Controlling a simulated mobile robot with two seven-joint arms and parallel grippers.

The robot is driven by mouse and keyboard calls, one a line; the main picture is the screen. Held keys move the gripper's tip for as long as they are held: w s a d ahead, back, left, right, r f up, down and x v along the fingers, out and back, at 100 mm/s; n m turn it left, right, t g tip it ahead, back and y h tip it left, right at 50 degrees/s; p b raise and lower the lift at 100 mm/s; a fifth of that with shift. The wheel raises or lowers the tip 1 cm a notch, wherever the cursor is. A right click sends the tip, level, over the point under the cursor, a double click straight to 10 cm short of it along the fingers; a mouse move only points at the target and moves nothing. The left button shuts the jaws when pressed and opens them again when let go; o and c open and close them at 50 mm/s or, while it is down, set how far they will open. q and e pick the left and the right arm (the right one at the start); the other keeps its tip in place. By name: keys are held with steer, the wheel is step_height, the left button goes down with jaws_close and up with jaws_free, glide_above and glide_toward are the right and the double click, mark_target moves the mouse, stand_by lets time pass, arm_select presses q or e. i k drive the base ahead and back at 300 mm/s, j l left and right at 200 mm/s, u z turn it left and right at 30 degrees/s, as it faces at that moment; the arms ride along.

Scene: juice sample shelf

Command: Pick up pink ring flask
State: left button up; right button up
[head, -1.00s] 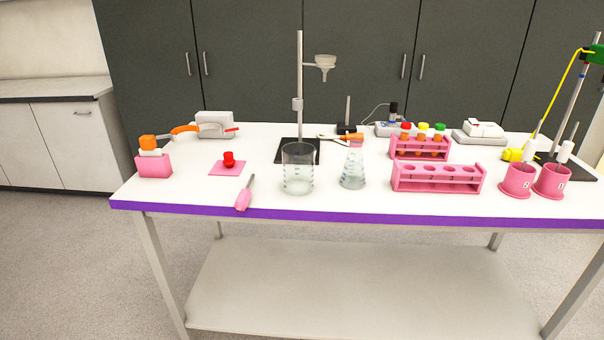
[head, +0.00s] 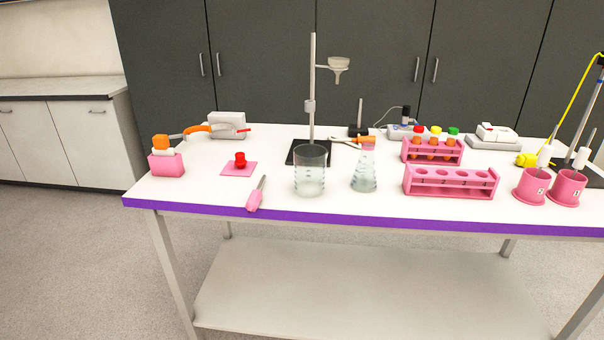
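A clear conical flask (head: 364,178) with pale liquid stands upright near the front middle of the white table (head: 225,198). A pinkish-orange band shows at its neck, where an orange-tipped clamp behind it overlaps in view, so I cannot tell the ring's exact shape. The flask stands to the right of a large glass beaker (head: 310,172), with a small gap between them. Neither of my grippers is in view.
A pink empty tube rack (head: 450,183) stands right of the flask, with a rack of capped tubes (head: 432,153) behind it. A stand (head: 312,90) rises behind the beaker. A pink-handled tool (head: 255,198) lies at the front edge. Two pink cup holders (head: 532,186) are at right.

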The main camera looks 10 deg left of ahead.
mark_target(364, 179)
steer(key=i+l+u, duration=0.15)
steer(key=l+u, duration=0.2)
steer(key=i+l+u, duration=0.1)
steer(key=l+u, duration=0.2)
